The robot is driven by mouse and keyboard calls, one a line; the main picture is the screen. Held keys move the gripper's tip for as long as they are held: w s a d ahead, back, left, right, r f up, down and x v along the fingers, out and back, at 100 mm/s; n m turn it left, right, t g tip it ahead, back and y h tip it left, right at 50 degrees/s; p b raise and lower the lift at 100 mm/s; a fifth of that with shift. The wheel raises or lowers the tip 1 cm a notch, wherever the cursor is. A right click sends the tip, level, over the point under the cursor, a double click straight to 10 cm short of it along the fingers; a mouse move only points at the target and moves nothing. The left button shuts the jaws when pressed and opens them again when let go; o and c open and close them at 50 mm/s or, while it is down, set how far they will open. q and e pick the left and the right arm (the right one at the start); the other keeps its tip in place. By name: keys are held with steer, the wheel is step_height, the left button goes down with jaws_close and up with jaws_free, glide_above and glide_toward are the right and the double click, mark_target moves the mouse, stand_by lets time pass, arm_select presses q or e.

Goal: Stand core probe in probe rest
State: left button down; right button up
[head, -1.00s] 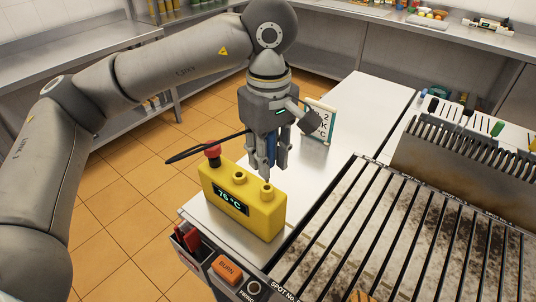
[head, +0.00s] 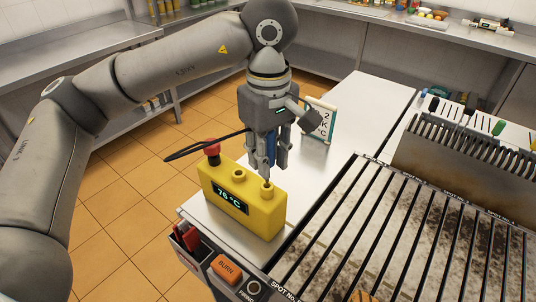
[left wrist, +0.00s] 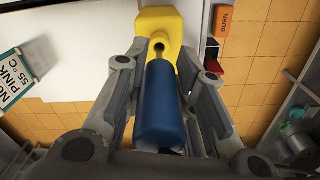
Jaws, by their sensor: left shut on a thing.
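My left gripper (head: 270,163) is shut on the blue handle of the core probe (head: 271,148), which points down. Below it stands a yellow box (head: 215,190) with a lit temperature display and raised round collars on top; it looks to be the probe rest. The probe's thin metal tip is at the right collar (head: 267,187); I cannot tell how far it is in. In the left wrist view, the blue handle (left wrist: 160,105) lies between the fingers and its metal shaft lines up with the dark hole in the yellow box (left wrist: 158,22). My right gripper is not in view.
A small sign (head: 321,122) stands behind the gripper. The slatted grill (head: 400,230) is at the right, an orange button (head: 226,269) in front. The white counter (head: 365,100) behind is clear.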

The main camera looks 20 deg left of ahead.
mark_target(268, 182)
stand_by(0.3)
arm_select(q)
steer(key=shift+b, duration=0.45)
stand_by(0.6)
steer(key=shift+f+b, duration=1.2)
steer(key=shift+f, duration=0.05)
steer(key=shift+f+b, duration=0.75)
steer(key=shift+f, duration=0.05)
steer(key=c, duration=1.1)
jaws_free()
steer(key=shift+r, duration=0.1)
step_height(268, 182, up, 12)
steer(key=shift+f, duration=0.1)
